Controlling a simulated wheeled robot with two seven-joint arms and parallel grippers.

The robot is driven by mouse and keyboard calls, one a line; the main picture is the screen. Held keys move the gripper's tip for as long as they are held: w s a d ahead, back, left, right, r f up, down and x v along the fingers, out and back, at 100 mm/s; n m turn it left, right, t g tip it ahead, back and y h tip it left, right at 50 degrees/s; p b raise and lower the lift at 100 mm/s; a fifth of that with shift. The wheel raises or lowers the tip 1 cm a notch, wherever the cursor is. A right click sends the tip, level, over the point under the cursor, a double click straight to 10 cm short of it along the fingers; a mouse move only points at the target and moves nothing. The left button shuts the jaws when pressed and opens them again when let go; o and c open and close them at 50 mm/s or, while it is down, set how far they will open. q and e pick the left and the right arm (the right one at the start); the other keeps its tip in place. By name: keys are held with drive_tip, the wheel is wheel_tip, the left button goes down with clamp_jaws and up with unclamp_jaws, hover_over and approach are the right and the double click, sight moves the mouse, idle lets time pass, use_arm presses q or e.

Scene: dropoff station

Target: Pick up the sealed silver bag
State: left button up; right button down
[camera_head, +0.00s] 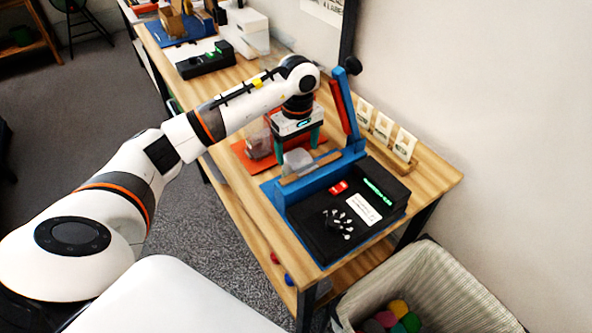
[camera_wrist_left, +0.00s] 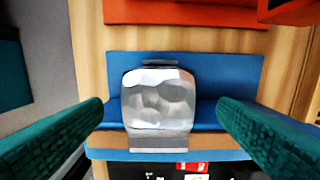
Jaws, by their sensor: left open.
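The sealed silver bag (camera_wrist_left: 158,98) lies on a blue surface (camera_wrist_left: 228,70) in the left wrist view, shiny and crumpled, with flat seals at its ends. In the head view the bag (camera_head: 297,160) is small and pale, by the wooden strip of the blue stand (camera_head: 325,178). My left gripper (camera_head: 298,150) is above it, pointing down. In the left wrist view its two green fingers (camera_wrist_left: 160,125) are apart, one on each side of the bag, with a gap to both. Nothing is between them in their grip. My right gripper is not in view.
An orange mat (camera_head: 245,155) lies behind. A lined bin (camera_head: 440,285) is below the table.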

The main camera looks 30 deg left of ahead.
sight(297, 158)
use_arm(q)
drive_tip(key=shift+f, duration=0.65)
wheel_tip(297, 158, down, 4)
drive_tip(key=shift+s+a+f+p, duration=0.1)
drive_tip(key=shift+f+p, duration=0.1)
drive_tip(key=shift+p, duration=1.05)
drive_tip(key=shift+f, duration=0.3)
drive_tip(key=c, duration=1.1)
